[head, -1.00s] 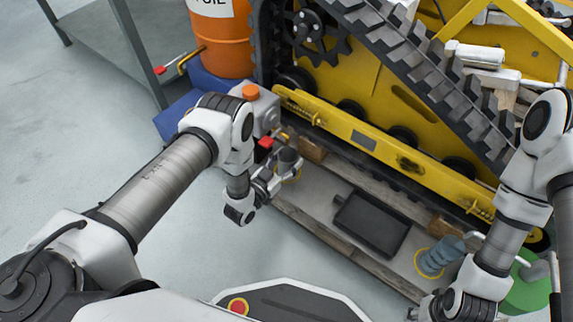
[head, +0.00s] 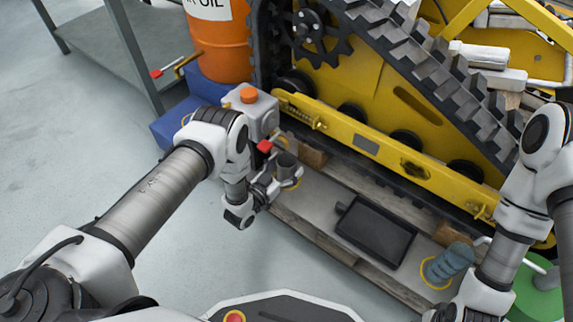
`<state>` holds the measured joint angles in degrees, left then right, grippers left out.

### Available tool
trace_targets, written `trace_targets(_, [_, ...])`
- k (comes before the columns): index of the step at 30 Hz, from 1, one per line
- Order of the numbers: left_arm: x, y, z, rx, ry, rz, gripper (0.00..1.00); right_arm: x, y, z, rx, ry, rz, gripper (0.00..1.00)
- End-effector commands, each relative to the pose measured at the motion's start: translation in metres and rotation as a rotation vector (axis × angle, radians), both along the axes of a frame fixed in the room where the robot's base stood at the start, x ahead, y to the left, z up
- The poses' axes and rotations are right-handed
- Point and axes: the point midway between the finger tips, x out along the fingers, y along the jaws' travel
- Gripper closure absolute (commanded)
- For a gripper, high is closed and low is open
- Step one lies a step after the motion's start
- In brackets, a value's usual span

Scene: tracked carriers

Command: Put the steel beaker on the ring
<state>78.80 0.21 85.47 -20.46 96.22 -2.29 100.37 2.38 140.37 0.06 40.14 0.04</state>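The steel beaker (head: 287,163), a small dark grey cup, stands upright at the left end of the grey plank. My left gripper (head: 285,179) is at it, with its fingers low around the beaker's sides; whether they press on it is too small to tell. Part of a yellow ring (head: 297,184) shows on the plank at the beaker's foot. Another yellow ring (head: 424,274) lies around the foot of a blue-grey ribbed piece (head: 448,262) at the right. A yellow curve (head: 186,118) shows on the blue box, partly hidden by my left arm. My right gripper (head: 440,314) is at the bottom edge, largely cut off.
A black tray (head: 375,231) lies mid-plank (head: 318,215). A grey box with an orange button (head: 249,95) stands behind my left wrist, beside the blue box (head: 168,128). The yellow tracked machine (head: 380,155) closes off the back. A green round object (head: 540,292) is at right.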

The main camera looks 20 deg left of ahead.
Motion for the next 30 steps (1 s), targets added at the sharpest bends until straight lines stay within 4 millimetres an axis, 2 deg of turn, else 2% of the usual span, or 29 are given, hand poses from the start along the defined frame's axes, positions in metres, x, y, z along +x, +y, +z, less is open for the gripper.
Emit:
trace_targets(8, [-0.005, 0.002, 0.004, 0.000, 0.002, 0.000, 0.17, 0.000, 0.000, 0.006, 0.000, 0.001, 0.000, 0.60])
trace_targets(11, [-0.021, 0.008, 0.007, -0.001, 0.004, 0.000, 0.17, -0.001, 0.000, 0.016, 0.000, 0.002, 0.002, 0.60])
trace_targets(18, [-0.080, 0.030, 0.008, -0.001, 0.004, 0.001, 0.17, -0.001, 0.000, 0.043, 0.000, 0.002, 0.003, 0.60])
trace_targets(21, [-0.099, 0.036, 0.006, 0.000, 0.003, 0.001, 0.17, -0.001, 0.000, 0.049, 0.000, 0.002, 0.003, 0.60])
trace_targets(25, [-0.111, 0.041, 0.004, -0.001, 0.000, 0.001, 0.17, -0.001, 0.000, 0.052, 0.000, 0.002, 0.003, 0.60])
trace_targets(30, [-0.113, 0.041, 0.003, 0.000, 0.001, 0.000, 0.17, -0.001, 0.000, 0.051, 0.000, 0.002, 0.003, 0.60])
